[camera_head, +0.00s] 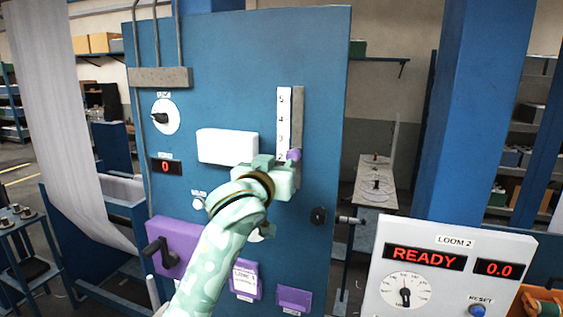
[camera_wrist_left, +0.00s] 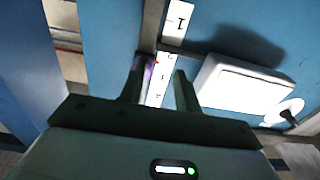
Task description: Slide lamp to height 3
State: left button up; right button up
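A tall blue panel (camera_head: 235,60) carries a vertical rail (camera_head: 299,110) beside a white number scale (camera_head: 284,110). A purple slider piece (camera_head: 294,154) shows on the rail, near the mark 2. A white box (camera_head: 226,146) is on the panel left of the scale; I cannot tell whether it is part of the lamp. My left gripper (camera_head: 287,167) is at the slider and partly hides it. In the left wrist view, its fingers (camera_wrist_left: 160,82) are apart, with the purple piece (camera_wrist_left: 148,76) close by the left finger and the scale visible between them. My right gripper is not in view.
A dial (camera_head: 165,117), a red display (camera_head: 166,167) and a purple box with a crank (camera_head: 172,246) are on the panel's left side. A LOOM 2 console (camera_head: 450,265) reading READY stands at right. A blue column (camera_head: 478,110) rises behind it.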

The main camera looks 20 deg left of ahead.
pick_arm(q)
jog(key=shift+d+f, duration=0.15)
jog(key=shift+d, duration=0.15)
jog(key=shift+w+d, duration=0.1)
jog(key=shift+d, duration=0.25)
jog(key=c, duration=0.9)
jog(key=shift+d+h, duration=0.3)
jog(key=shift+d, duration=0.35)
grip_shut()
jog(key=shift+a, duration=0.15)
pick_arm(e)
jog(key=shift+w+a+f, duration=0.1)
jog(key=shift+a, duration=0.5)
pick_arm(q)
jog(key=shift+a, duration=0.15)
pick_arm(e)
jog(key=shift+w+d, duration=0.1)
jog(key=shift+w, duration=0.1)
